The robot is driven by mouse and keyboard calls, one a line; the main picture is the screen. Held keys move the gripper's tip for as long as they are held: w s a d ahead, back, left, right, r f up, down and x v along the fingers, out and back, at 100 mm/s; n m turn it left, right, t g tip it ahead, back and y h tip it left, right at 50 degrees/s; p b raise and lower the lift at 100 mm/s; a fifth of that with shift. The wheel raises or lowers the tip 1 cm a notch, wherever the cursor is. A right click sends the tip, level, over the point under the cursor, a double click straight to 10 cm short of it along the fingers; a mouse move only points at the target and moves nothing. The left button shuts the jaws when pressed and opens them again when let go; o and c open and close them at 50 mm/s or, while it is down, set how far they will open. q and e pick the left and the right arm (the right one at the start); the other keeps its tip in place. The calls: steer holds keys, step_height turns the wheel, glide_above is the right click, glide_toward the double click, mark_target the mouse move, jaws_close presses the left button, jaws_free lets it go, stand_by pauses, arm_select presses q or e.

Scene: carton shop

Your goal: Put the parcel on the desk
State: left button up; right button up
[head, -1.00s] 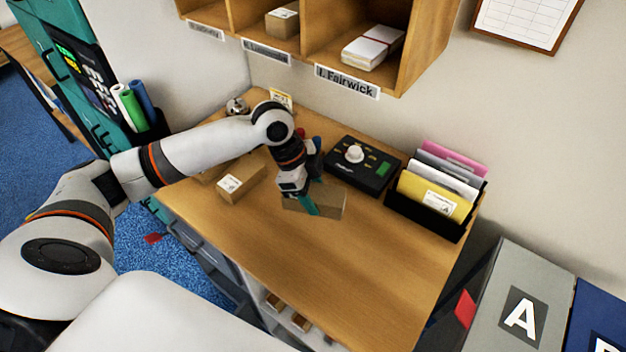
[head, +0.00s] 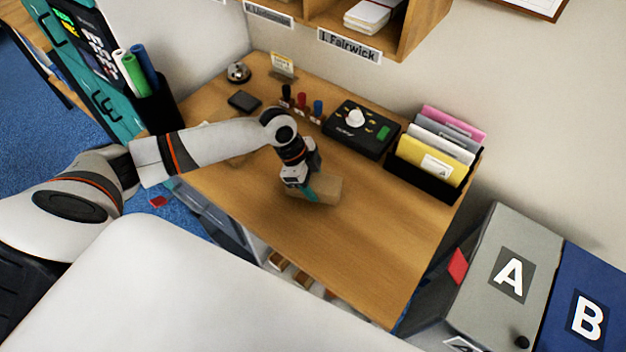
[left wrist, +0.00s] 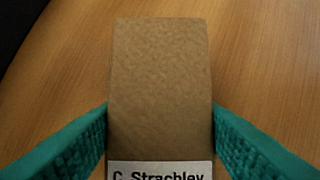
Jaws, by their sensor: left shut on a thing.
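My left gripper (head: 305,190) is over the middle of the wooden desk (head: 330,245), with its teal fingers shut on a brown parcel (head: 326,190). In the left wrist view the parcel (left wrist: 160,85) sits between both fingers, with a white label (left wrist: 160,172) reading "C. Strachley" cut off at the bottom edge. The parcel is at or just above the desk top; I cannot tell whether it touches. My right gripper is not in view.
A black control box (head: 360,128) and a folder holder (head: 425,178) stand along the back. A bell (head: 238,72), a dark pad (head: 244,101) and several stamps are at the back left. Grey bin A (head: 500,270) and blue bin B (head: 585,310) stand right. The desk's front right is clear.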

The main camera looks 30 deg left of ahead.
arm_select(q)
steer(key=o, duration=1.1)
steer(key=shift+f, duration=0.1)
steer(key=shift+r, duration=0.25)
steer(key=shift+a+r, duration=0.2)
steer(key=b+v, duration=0.3)
steer(key=v, duration=0.7)
steer(key=shift+r, duration=0.25)
steer(key=shift+a+r, duration=0.2)
steer(key=shift+r, duration=0.25)
